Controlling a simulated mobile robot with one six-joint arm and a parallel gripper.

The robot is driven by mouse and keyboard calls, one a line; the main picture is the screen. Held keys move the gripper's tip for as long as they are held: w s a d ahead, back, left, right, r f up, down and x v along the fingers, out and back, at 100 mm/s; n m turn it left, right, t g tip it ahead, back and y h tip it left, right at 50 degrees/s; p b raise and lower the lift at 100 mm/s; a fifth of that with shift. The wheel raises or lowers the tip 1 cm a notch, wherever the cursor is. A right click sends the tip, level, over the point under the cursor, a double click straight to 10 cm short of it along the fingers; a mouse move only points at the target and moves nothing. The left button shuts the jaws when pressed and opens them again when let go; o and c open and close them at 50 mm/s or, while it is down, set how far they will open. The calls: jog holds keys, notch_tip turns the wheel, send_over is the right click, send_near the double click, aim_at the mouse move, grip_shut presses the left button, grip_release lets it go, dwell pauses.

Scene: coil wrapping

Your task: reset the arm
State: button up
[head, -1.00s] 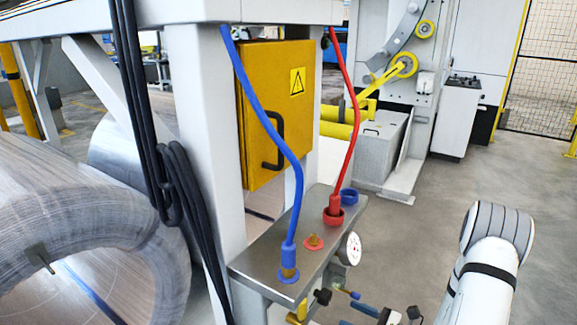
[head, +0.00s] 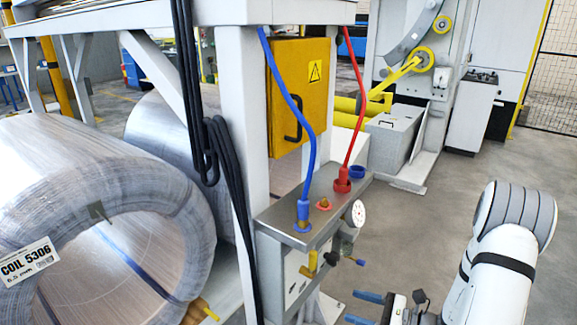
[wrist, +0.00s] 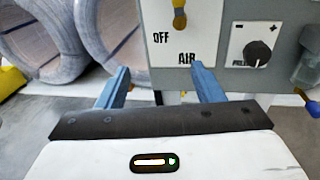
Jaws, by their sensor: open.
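My gripper (head: 366,308) is at the bottom of the head view, its two blue fingers spread apart with nothing between them. My white and grey arm comes in from the right edge. In the wrist view my gripper (wrist: 157,88) is open in front of a grey panel (wrist: 222,22) marked OFF and AIR. A yellow lever (wrist: 179,14) hangs above the OFF label, and a black knob (wrist: 257,51) sits at the right of the panel. The fingers look apart from the lever; the exact gap cannot be told.
A metal shelf (head: 275,222) carries a blue hose (head: 294,105), a red hose (head: 357,100) and a gauge (head: 358,213). A large wrapped coil (head: 110,170) lies at the left. Black cables (head: 228,170) hang by the post. Floor (head: 420,240) is clear between shelf and arm.

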jog(key=s+a+r+n+g+h+p, duration=0.3)
jog(key=s+a+r+n+g+p, duration=0.15)
jog(key=r+n, duration=0.4)
jog(key=s+a+r+n+g+h+p, duration=0.25)
jog(key=s+r+n+g+p, duration=0.3)
jog(key=r, duration=0.55)
jog(key=s+d+r+n+t+h+p, duration=0.2)
jog(key=r+n+h+p, duration=0.2)
jog(key=r, duration=0.5)
jog(key=s+d+r+n+t+h+p, duration=0.2)
jog(key=r+n+h+p, duration=0.3)
jog(key=r, duration=0.4)
jog(key=shift+s+r+n+t+h, duration=0.3)
jog(key=shift+s+t+h, duration=0.2)
jog(key=shift+s, duration=0.2)
jog(key=shift+c, duration=0.3)
